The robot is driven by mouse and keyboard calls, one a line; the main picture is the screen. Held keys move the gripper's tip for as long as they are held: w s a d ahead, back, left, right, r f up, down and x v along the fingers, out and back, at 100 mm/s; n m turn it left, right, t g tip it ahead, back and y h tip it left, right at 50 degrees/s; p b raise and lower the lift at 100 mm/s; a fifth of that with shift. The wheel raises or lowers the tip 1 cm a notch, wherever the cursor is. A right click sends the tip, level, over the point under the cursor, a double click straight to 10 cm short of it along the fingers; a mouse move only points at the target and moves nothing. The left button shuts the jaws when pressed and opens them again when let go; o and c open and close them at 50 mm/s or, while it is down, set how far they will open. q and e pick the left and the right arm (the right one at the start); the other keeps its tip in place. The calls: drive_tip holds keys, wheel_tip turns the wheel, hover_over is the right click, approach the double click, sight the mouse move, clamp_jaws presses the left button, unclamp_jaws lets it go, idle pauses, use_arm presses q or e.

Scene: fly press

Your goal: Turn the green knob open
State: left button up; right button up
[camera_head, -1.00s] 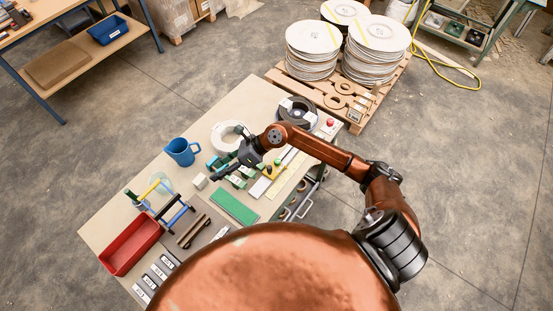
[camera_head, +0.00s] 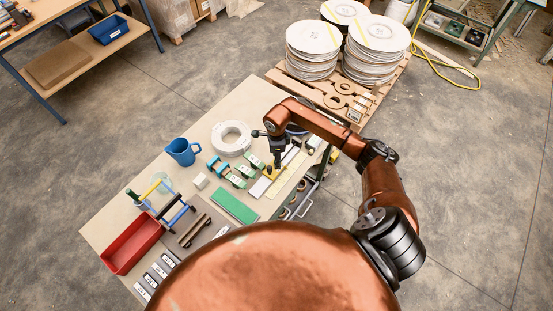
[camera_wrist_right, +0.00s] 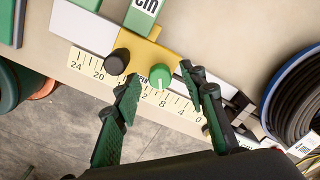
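The green knob (camera_wrist_right: 160,76) shows in the right wrist view, with a white pointer line, on a yellow block (camera_wrist_right: 146,52) above a scale strip (camera_wrist_right: 160,97) with numbers. A black knob (camera_wrist_right: 117,62) sits beside it on the left. My right gripper (camera_wrist_right: 161,78) is open, its two fingertips on either side of the green knob with gaps showing. Whether they are level with it in height I cannot tell. In the head view my right gripper (camera_head: 277,166) points down at the yellow block (camera_head: 271,173) and hides the green knob. My left gripper is not in view.
In the wrist view, a dark coil (camera_wrist_right: 301,97) lies right of the fingers.

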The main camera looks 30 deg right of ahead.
drive_tip(key=shift+f, duration=0.45)
drive_tip(key=shift+c, duration=0.4)
clamp_jaws()
drive_tip(key=shift+m, duration=1.2)
drive_tip(key=m, duration=0.3)
drive_tip(key=shift+m+b, duration=0.3)
drive_tip(key=shift+b, duration=0.05)
drive_tip(key=m, duration=0.5)
drive_tip(key=shift+d+m, duration=0.1)
drive_tip(key=shift+m, duration=0.3)
drive_tip(key=shift+w, duration=0.1)
